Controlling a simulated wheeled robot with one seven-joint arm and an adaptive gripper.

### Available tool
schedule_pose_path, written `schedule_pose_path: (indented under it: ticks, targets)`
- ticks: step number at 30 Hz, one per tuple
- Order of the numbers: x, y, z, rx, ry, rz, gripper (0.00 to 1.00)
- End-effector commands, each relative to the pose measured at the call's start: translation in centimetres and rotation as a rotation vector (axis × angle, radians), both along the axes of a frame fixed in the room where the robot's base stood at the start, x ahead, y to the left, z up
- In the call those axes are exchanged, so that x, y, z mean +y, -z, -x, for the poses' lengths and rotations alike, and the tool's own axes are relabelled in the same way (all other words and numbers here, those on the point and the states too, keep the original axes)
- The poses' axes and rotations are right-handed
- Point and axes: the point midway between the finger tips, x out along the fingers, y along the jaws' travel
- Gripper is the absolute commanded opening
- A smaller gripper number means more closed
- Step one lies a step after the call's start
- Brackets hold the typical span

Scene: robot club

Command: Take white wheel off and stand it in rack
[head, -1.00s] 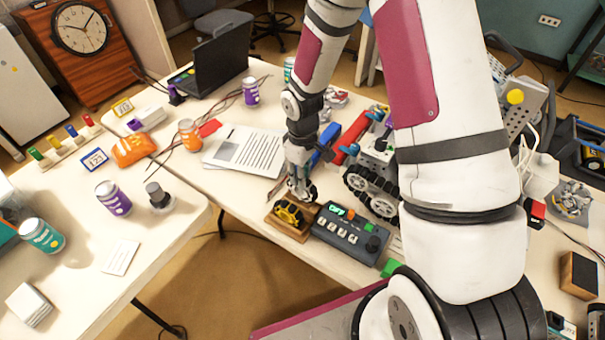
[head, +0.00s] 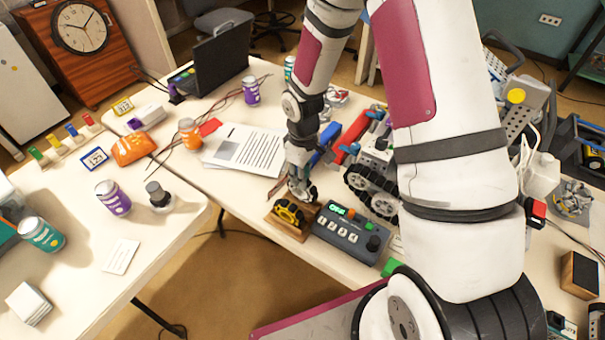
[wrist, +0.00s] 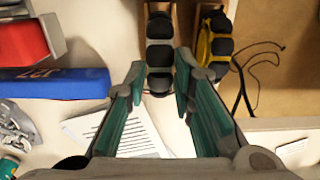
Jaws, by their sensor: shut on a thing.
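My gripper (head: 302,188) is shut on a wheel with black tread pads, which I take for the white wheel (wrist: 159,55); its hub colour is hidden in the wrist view. The wheel is upright between the teal finger pads. The wooden rack (head: 297,235) lies below, near the table's front edge, with a yellow wheel (head: 288,210) standing in it; that wheel also shows in the wrist view (wrist: 220,45). The held wheel lines up with the place beside the yellow wheel. I cannot tell whether it touches the rack's floor.
A grey control box (head: 345,236) with a green display stands right of the rack. A wheeled robot model (head: 375,155) stands behind it. A blue bar (wrist: 50,83) and printed sheets (head: 245,150) lie nearby. The table's front edge is close to the rack.

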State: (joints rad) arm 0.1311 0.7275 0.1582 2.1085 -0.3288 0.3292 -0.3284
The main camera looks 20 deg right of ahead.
Motion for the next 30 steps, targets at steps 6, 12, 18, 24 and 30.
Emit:
schedule_pose_path:
  ticks: [6,12,18,24,30]
  targets:
    - [0.0,0.22,0.0,0.0,0.0,0.0,0.0]
    - [0.0,0.22,0.0,0.0,0.0,0.0,0.0]
    - [0.01,0.39,-0.01,0.0,0.0,0.0,0.0]
    - [0.01,0.75,-0.02,0.0,0.0,0.0,0.0]
    - [0.01,1.12,-0.01,0.0,0.0,0.0,0.0]
